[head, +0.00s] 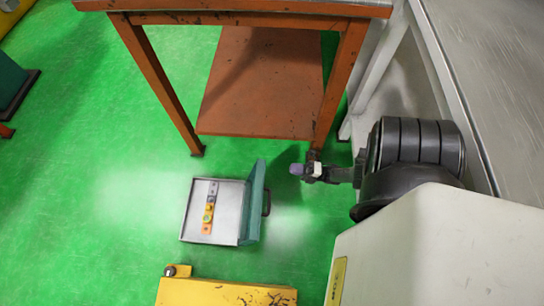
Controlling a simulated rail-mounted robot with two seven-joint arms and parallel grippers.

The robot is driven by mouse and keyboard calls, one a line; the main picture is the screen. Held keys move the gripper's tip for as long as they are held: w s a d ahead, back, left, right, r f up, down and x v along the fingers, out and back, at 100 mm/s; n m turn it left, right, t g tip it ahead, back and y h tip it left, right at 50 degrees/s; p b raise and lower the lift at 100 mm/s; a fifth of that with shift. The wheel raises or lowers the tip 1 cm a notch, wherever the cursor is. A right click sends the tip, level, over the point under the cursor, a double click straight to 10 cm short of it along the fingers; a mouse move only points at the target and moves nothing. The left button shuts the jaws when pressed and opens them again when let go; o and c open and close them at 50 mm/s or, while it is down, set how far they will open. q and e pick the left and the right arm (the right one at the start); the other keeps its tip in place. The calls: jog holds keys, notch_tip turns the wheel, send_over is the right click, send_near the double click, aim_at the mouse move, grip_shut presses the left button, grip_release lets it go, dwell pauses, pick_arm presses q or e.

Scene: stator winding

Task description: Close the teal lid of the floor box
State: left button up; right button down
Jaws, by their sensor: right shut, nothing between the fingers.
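The floor box (225,238) sits on the green floor, a shallow light-grey tray. Its teal lid (254,200) stands up along the box's right edge, open, with a dark handle on its outer right side. Inside the box lies a row of small coloured pieces (208,214), orange, yellow and grey. My right gripper (298,170) is shut and empty. In the picture it is to the right of the lid's upper end, apart from it. My left gripper is not in view.
An orange table (265,80) with a lower shelf stands behind the box. A grey metal bench (485,60) stands at the right. A yellow block (225,292) is at the front. Green floor (110,180) left of the box is clear.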

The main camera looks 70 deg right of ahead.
jog(key=x, duration=0.9)
jog(key=shift+w, duration=0.4)
jog(key=shift+r+p, duration=0.1)
jog(key=shift+p, duration=0.2)
